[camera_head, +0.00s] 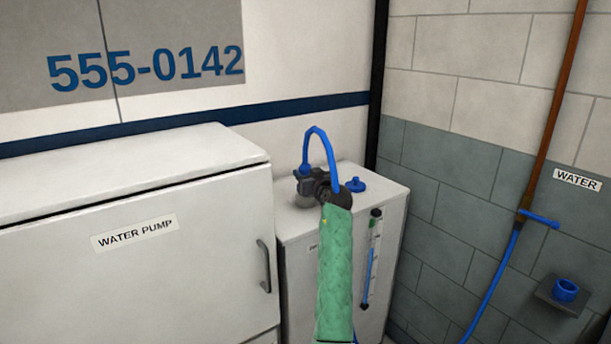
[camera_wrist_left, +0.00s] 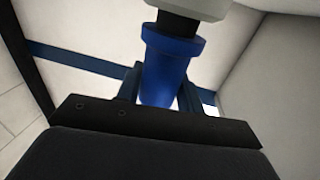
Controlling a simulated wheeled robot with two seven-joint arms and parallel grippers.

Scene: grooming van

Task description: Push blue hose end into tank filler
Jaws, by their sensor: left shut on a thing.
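The white tank (camera_head: 388,192) stands beside the pump cabinet. My left gripper (camera_head: 306,183) is over the tank's top left, with its green-sleeved arm reaching up in front. It is shut on the blue hose end (camera_head: 305,168); the blue hose loops above it and down behind my arm. In the left wrist view the hose end (camera_wrist_left: 166,75) is a blue collared cylinder between the fingers, lined up with a dark neck (camera_wrist_left: 177,22) under a pale part. Whether they are joined is unclear. The filler is not clearly visible in the head view. My right gripper is not in view.
A blue cap (camera_head: 355,185) lies on the tank top, right of my gripper. The WATER PUMP cabinet (camera_head: 130,210) stands close on the left. A sight gauge (camera_head: 371,262) is on the tank front. A blue-handled water pipe (camera_head: 538,217) and a bracketed blue cup (camera_head: 565,290) are at right.

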